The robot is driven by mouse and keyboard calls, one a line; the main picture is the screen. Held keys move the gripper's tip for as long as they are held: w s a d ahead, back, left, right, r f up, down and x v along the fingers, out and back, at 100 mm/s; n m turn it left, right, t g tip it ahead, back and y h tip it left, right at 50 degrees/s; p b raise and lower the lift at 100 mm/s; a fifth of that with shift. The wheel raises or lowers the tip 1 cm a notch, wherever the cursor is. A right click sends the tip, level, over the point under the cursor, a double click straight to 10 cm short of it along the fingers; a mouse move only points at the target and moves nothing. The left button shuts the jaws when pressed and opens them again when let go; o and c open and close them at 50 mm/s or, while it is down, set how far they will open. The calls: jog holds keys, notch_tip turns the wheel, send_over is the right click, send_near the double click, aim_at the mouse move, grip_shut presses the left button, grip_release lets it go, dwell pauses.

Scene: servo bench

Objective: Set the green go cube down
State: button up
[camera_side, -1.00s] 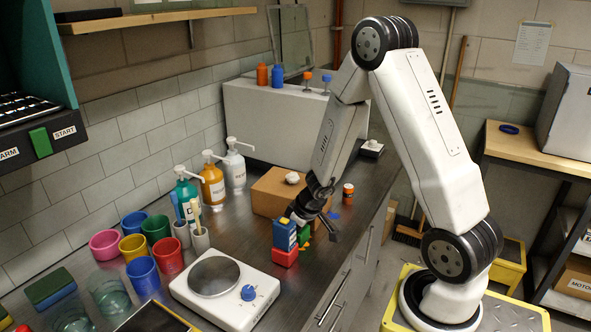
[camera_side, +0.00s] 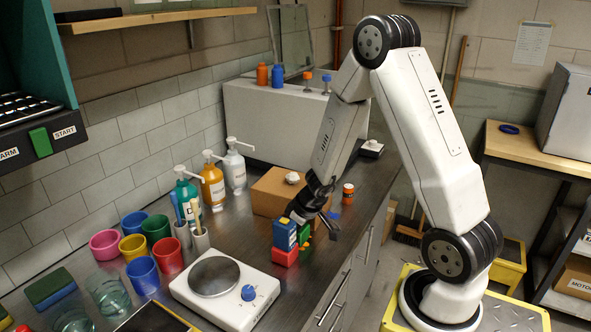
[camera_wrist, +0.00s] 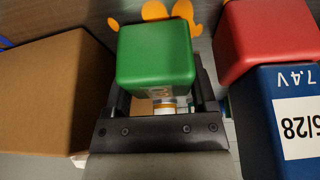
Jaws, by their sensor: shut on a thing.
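The green go cube (camera_wrist: 155,52) sits between the jaws of my gripper (camera_wrist: 160,100) in the wrist view, and the jaws are shut on it. In the side view, my gripper (camera_side: 308,222) points down at the bench, and the green cube (camera_side: 304,241) shows only partly, just right of the blue and red blocks. The cube is low over the dark bench (camera_side: 240,225). I cannot tell whether it touches the surface. Its underside is hidden.
A blue labelled block (camera_side: 284,234) stands on a red block (camera_side: 284,257), close beside the cube. A cardboard box (camera_side: 272,192) is behind. Orange shapes (camera_wrist: 168,12) lie beyond the cube in the wrist view.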

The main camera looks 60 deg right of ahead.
jog(key=shift+r, duration=0.15)
jog(key=shift+r, duration=4.65)
jog(key=shift+r, duration=0.15)
jog(key=shift+r, duration=0.55)
notch_tip(320, 180, up, 6)
jog(key=s+d+m+g+h, duration=0.1)
jog(key=s+d+m+h, duration=0.1)
jog(key=s+d+m, duration=0.65)
jog(key=s+d+m+g+h, duration=0.15)
jog(key=d+m, duration=0.35)
jog(key=d, duration=0.8)
jog(key=shift+g+h, duration=0.25)
jog(key=f, duration=0.5)
jog(key=shift+w, duration=0.35)
